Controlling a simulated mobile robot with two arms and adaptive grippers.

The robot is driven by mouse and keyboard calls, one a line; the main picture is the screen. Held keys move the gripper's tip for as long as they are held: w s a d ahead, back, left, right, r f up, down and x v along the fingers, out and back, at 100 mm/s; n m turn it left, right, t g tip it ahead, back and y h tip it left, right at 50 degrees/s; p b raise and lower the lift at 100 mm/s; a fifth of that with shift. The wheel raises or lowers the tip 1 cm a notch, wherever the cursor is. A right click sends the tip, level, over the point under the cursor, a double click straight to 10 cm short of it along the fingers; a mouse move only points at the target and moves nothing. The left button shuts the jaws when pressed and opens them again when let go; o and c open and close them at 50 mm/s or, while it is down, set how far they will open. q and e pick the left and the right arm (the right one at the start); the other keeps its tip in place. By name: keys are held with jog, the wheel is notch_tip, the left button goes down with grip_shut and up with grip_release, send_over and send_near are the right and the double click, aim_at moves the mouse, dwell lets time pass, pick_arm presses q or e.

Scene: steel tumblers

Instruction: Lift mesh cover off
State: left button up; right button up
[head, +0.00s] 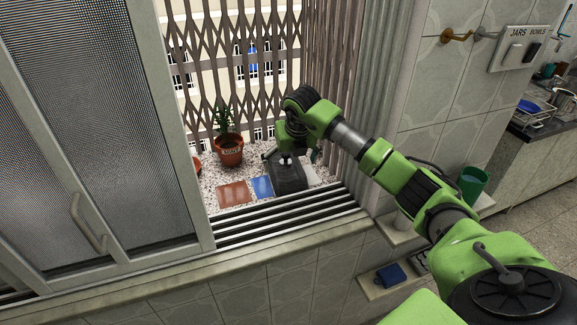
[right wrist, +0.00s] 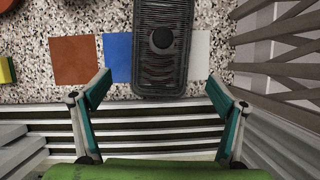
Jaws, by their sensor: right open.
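The dark mesh cover (head: 288,180) sits on the speckled ledge beyond the window track. In the right wrist view the cover (right wrist: 160,72) is a long, rounded, ribbed black shape with a round knob (right wrist: 162,38) on top. My right gripper (head: 289,157) is over the cover in the head view. Its fingers (right wrist: 160,80) are spread wide in the right wrist view, one on each side of the cover's near end, with nothing between them gripped. What lies under the cover is hidden. My left gripper is not in view.
A brown-red tile (head: 234,194) and a blue tile (head: 262,187) lie left of the cover; a white tile (right wrist: 199,55) is partly beneath it or beside it. A potted plant (head: 229,152) stands behind. A folding grille (head: 240,60) closes the far side; window track rails (head: 285,215) lie in front.

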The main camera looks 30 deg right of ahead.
aim_at(289, 169)
jog(key=x, duration=0.4)
jog(key=shift+p, duration=0.4)
jog(key=shift+w+f, duration=0.2)
jog(key=shift+f, duration=0.3)
jog(key=shift+d+f, duration=0.1)
jog(key=c, duration=1.2)
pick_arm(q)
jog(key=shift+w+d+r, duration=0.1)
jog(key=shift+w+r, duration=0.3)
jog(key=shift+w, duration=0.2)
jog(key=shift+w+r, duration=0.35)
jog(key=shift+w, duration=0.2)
pick_arm(e)
jog(key=shift+c, duration=0.3)
jog(key=shift+r+p, duration=0.65)
jog(key=shift+r, duration=0.35)
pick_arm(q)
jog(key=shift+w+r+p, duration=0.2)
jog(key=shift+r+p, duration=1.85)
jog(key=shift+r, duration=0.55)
pick_arm(e)
jog(key=shift+r, duration=3.55)
